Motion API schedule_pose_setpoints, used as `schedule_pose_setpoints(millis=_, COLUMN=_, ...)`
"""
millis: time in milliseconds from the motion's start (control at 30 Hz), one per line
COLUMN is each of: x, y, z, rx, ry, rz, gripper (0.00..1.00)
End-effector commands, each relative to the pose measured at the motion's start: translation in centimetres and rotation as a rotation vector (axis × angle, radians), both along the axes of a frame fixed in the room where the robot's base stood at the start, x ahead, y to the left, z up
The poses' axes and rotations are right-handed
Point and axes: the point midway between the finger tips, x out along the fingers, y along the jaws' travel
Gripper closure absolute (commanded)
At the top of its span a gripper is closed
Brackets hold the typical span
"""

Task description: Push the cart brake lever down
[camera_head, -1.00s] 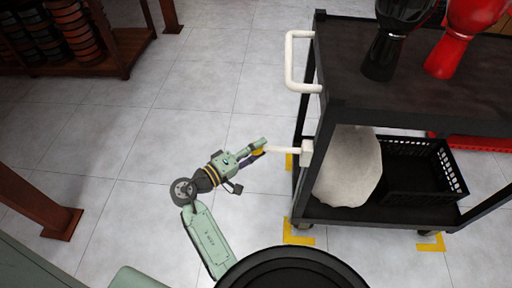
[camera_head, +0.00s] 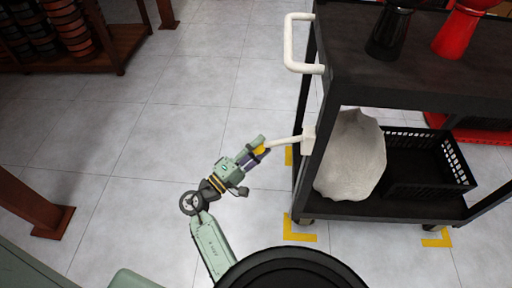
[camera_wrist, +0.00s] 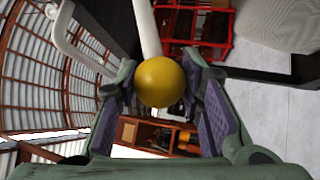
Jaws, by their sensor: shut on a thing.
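The cart brake lever (camera_head: 285,143) is a white rod on the left side of the black cart (camera_head: 425,88). It slopes slightly down to the left, toward its yellow ball knob (camera_head: 262,150). My gripper (camera_head: 258,154) is at the lever's outer end, shut on the knob. In the wrist view the yellow knob (camera_wrist: 159,82) sits between my two finger pads, with the white rod (camera_wrist: 146,28) running away behind it.
A white push handle (camera_head: 290,44) sticks out from the cart above the lever. Goblet drums (camera_head: 390,32) stand on the cart top. A white sack (camera_head: 352,158) and a black crate (camera_head: 425,175) are on the lower shelf.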

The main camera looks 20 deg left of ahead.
Motion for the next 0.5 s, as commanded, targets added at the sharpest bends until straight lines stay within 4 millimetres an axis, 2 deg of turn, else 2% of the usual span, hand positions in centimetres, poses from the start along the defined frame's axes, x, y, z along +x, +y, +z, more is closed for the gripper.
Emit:
schedule_pose_setpoints(millis=33, x=0.06, y=-0.32, z=-0.77, rx=0.005, ry=0.006, rz=-0.005, gripper=1.0)
schedule_pose_setpoints(millis=100, x=0.09, y=-0.47, z=-0.98, rx=0.006, ry=0.007, rz=-0.005, gripper=1.0)
schedule_pose_setpoints(millis=500, x=0.15, y=-0.74, z=-1.3, rx=0.009, ry=0.01, rz=-0.008, gripper=1.0)
